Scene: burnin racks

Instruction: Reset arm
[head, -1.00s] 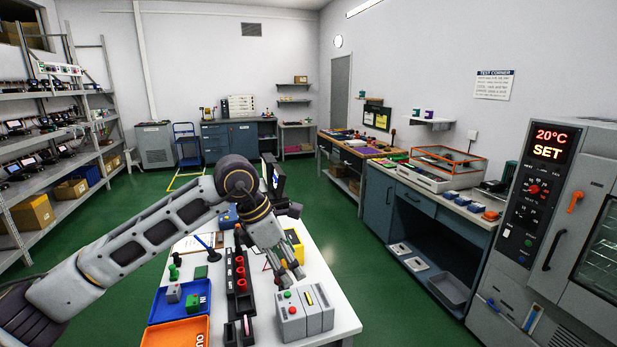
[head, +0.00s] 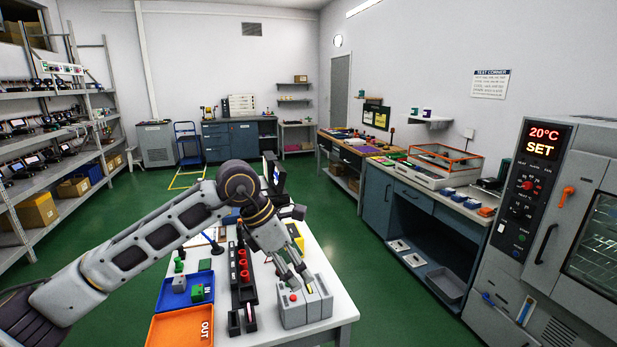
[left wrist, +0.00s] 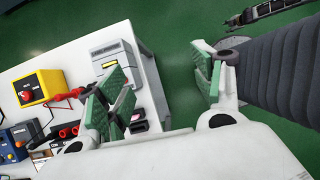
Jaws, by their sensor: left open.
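My left arm reaches in from the left over the white table. I cannot tell whether the fingertips touch the box. In the left wrist view the green-padded fingers (left wrist: 160,88) stand wide apart with nothing between them, and the grey box (left wrist: 110,52) lies beyond the left finger.
On the table (head: 342,312) are a blue tray (head: 172,298), an orange OUT tray (head: 178,330), a black rack (head: 236,292) with red parts, and a yellow box (left wrist: 40,87). An oven (head: 545,225) stands at right, shelves at left. Green floor is open between.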

